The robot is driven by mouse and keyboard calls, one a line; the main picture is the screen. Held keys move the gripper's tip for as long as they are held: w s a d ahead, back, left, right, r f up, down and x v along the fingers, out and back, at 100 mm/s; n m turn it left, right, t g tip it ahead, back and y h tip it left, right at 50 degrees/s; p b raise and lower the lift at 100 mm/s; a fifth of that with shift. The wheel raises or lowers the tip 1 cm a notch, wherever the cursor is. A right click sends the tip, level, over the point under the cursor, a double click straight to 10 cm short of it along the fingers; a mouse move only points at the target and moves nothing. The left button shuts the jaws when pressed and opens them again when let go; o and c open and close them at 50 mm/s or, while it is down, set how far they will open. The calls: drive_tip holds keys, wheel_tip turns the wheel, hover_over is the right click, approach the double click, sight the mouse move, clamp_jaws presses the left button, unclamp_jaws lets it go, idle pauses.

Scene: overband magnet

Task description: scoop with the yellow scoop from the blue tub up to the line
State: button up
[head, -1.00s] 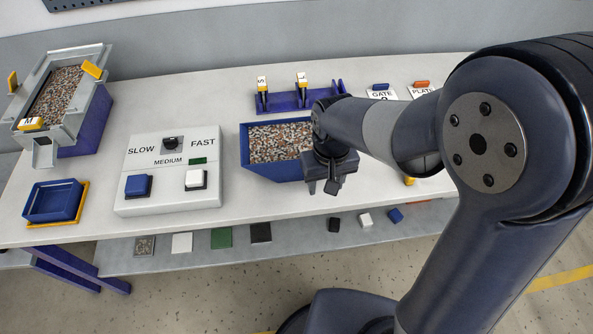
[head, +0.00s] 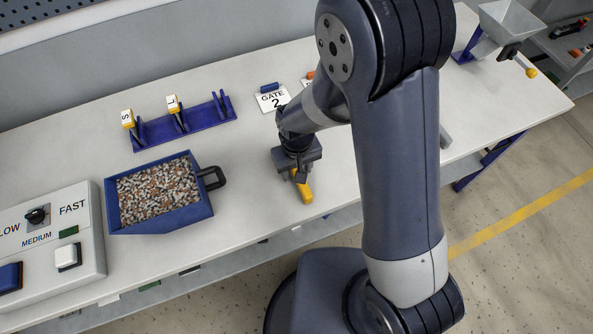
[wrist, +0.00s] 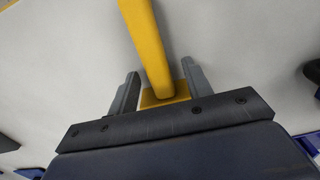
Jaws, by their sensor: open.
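The blue tub (head: 160,226) holds grey and brown granules and stands on the table left of my gripper, with a dark handle at its right side. A yellow tool (head: 304,190) lies on the table under my gripper (head: 297,174); whether it is the yellow scoop I cannot tell. In the wrist view the yellow bar (wrist: 146,40) runs between the open fingers of my gripper (wrist: 163,84), with a wider yellow piece beyond its lower end. I see no grip on it. No fill line can be made out.
A blue rack (head: 205,118) behind the tub holds two yellow-topped pieces marked S and L. A GATE 2 card (head: 272,101) lies behind my gripper. The speed control box (head: 48,240) is at left, a grey hopper (head: 508,28) at far right. Table between tub and gripper is clear.

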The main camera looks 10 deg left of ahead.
drive_tip(key=shift+f, duration=0.25)
clamp_jaws()
idle(0.3)
